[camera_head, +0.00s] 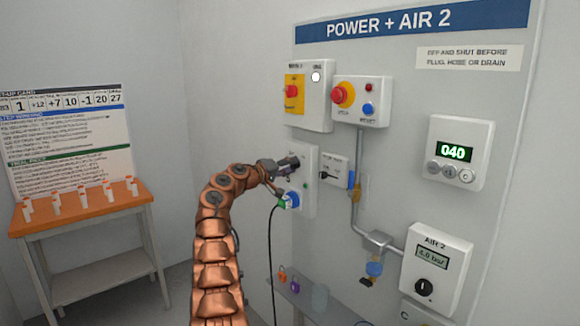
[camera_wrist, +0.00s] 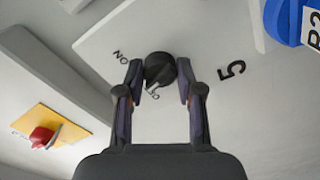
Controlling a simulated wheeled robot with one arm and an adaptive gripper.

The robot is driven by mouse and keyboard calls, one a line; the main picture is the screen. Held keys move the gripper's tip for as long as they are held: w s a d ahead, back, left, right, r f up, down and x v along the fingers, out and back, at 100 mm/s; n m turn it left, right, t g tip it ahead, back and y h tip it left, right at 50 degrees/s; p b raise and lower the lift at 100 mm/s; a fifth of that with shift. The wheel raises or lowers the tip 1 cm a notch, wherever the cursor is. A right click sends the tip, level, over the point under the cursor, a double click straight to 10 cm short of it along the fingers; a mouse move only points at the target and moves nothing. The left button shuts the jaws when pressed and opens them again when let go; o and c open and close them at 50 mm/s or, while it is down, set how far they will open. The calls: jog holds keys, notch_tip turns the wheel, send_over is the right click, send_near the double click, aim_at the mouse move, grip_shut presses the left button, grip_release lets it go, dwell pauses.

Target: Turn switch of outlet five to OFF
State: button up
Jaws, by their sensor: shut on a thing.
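The outlet five panel (camera_head: 306,200) is a light grey box on the wall, and a large "5" is printed on its face in the wrist view (camera_wrist: 232,69). Its switch is a round black knob (camera_wrist: 158,67) with "ON" and a partly covered label, likely "OFF", printed beside it. The labels appear upside down in the wrist view. My gripper (camera_wrist: 160,80) is shut on the knob, one finger on each side. In the head view my gripper (camera_head: 290,163) is at the panel's upper part and hides the knob. I cannot tell the knob's exact pointing direction.
A blue plug (camera_head: 292,200) with a black cable sits just below my gripper. Red buttons (camera_head: 343,94) and a yellow-backed red switch (camera_head: 292,92) are above. A pipe (camera_head: 357,220) runs to the right. An orange-topped table (camera_head: 75,215) stands left.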

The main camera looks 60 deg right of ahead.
jog(key=n+p, duration=0.1)
jog(key=n, duration=0.4)
jog(key=shift+n, duration=0.4)
dwell(0.4)
jog(key=o, duration=1.2)
jog(key=shift+c, duration=0.2)
jog(key=v, duration=1.2)
